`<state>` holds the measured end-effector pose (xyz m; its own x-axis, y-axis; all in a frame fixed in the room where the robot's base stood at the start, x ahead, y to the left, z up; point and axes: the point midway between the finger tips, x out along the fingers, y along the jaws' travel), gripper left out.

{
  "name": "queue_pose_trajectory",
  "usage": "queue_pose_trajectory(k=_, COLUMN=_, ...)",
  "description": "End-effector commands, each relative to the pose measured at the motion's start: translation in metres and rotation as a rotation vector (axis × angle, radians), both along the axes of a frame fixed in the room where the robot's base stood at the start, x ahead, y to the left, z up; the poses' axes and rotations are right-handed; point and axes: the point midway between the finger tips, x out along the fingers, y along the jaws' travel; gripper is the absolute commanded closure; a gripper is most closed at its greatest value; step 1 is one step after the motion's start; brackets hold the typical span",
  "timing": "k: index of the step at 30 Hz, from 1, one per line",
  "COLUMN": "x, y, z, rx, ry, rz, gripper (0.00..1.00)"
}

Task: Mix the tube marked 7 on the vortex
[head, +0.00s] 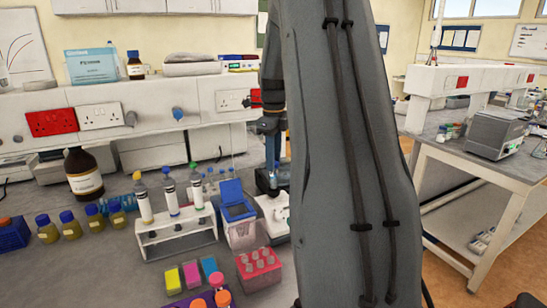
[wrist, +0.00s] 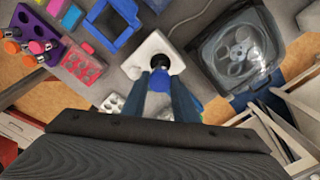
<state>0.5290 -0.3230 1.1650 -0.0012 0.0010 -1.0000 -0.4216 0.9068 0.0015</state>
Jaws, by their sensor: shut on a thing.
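My gripper (wrist: 163,84) is shut on a blue-capped tube (wrist: 161,80), which I see from above between the two blue-grey fingers. Any number on the tube cannot be read. The white vortex mixer (wrist: 143,53) with its dark round cup (wrist: 161,62) lies right below the fingertips in the wrist view. The tube lines up with the cup; I cannot tell whether it touches it. In the head view my gripper (head: 272,165) points down over the vortex mixer (head: 279,222), which my arm partly hides.
A blue-lidded box (head: 239,217), a red rack (head: 258,267) and a pipette stand (head: 172,240) stand left of the mixer. A purple rack with tubes (wrist: 35,45) is at the wrist view's far left. A centrifuge with a clear lid (wrist: 238,48) is to the right there.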

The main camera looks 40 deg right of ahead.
Motion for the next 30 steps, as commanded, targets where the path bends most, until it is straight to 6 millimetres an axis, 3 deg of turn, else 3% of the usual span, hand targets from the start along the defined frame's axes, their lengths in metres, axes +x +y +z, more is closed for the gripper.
queue_pose_trajectory(k=30, x=0.001, y=0.0, z=-0.011, rx=0.0, ry=-0.001, rz=0.0, gripper=0.88)
